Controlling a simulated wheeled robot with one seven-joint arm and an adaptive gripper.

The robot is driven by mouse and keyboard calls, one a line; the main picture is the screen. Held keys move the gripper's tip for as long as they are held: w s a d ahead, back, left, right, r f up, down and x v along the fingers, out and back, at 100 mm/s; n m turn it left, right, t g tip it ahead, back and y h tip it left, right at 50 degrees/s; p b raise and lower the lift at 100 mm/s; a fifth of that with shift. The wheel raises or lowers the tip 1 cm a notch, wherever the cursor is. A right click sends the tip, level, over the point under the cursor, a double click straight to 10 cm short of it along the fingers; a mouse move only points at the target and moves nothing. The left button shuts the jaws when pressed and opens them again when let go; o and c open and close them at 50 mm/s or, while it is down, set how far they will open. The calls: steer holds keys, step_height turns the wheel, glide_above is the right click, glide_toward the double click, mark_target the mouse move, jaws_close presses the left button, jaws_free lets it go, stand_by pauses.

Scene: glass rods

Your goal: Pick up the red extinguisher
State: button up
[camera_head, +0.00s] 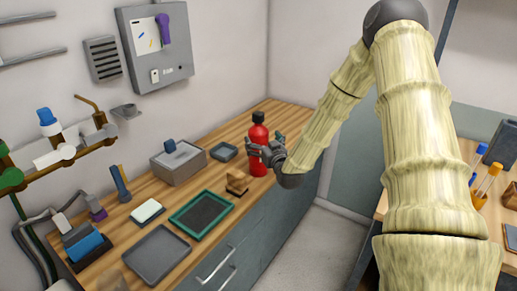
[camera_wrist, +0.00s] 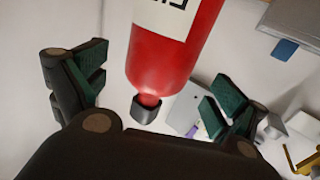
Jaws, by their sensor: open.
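The red extinguisher (camera_head: 258,168) stands upright near the far end of the wooden counter, with a dark cap on top. In the wrist view the extinguisher (camera_wrist: 170,62) appears upside down, with a white label and its dark cap in the middle of the picture. My gripper (camera_head: 264,148) is at its upper body, partly covering it in the head view. My gripper (camera_wrist: 155,90) is open, its green-padded fingers apart on either side of the extinguisher's neck, with visible gaps. I cannot tell whether the extinguisher is fully between the fingertips.
On the wooden counter (camera_head: 135,215) near the extinguisher are a brown object (camera_head: 237,183), a small dark tray (camera_head: 224,151) and a grey box (camera_head: 178,164). A green-rimmed tray (camera_head: 186,228) and a grey tray (camera_head: 154,271) lie nearer. A second table with vials stands at the right.

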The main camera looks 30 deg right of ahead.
steer(key=shift+w+d+f+p, duration=0.1)
steer(key=shift+w+d+p, duration=0.1)
steer(key=shift+w, duration=0.55)
steer(key=shift+w+d+f+p, duration=0.1)
steer(key=shift+w+d+p, duration=0.1)
steer(key=shift+w, duration=0.5)
steer(key=shift+w+d+f+p, duration=0.1)
steer(key=shift+w+d+p, duration=0.1)
steer(key=shift+w, duration=0.55)
steer(key=c, duration=2)
steer(key=shift+r, duration=0.15)
jaws_close()
steer(key=shift+r, duration=0.15)
